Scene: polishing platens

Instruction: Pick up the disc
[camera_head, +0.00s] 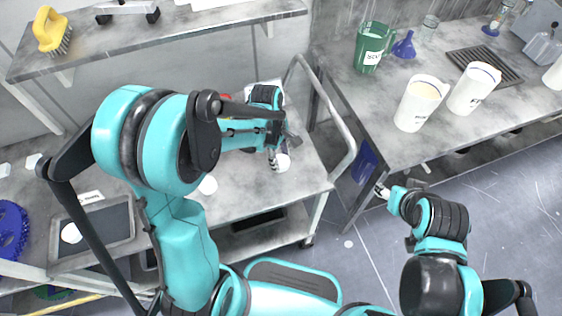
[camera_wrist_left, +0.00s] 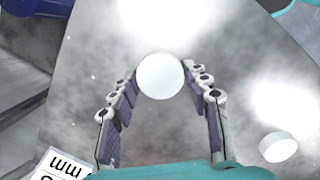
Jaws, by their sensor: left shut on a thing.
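A white round disc (camera_wrist_left: 160,76) sits between the fingertips of my left gripper (camera_wrist_left: 161,82) in the left wrist view. The fingers touch it on both sides and are shut on it. In the head view this disc (camera_head: 283,162) shows at the tip of the left gripper (camera_head: 277,160), over the grey cart top. I cannot tell whether it is clear of the surface. A second white disc (camera_wrist_left: 278,147) lies to the right in the left wrist view, apart from the fingers. My right gripper (camera_head: 382,190) hangs beside the right bench; its finger opening is too small to tell.
The grey cart (camera_head: 302,181) has a raised rail (camera_head: 340,125) at its right. A dark tray (camera_head: 108,222) with a white disc stands at the left. White jugs (camera_head: 420,103) and a green jug (camera_head: 371,48) stand on the right bench (camera_head: 390,143). A shelf (camera_head: 180,42) spans the back.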

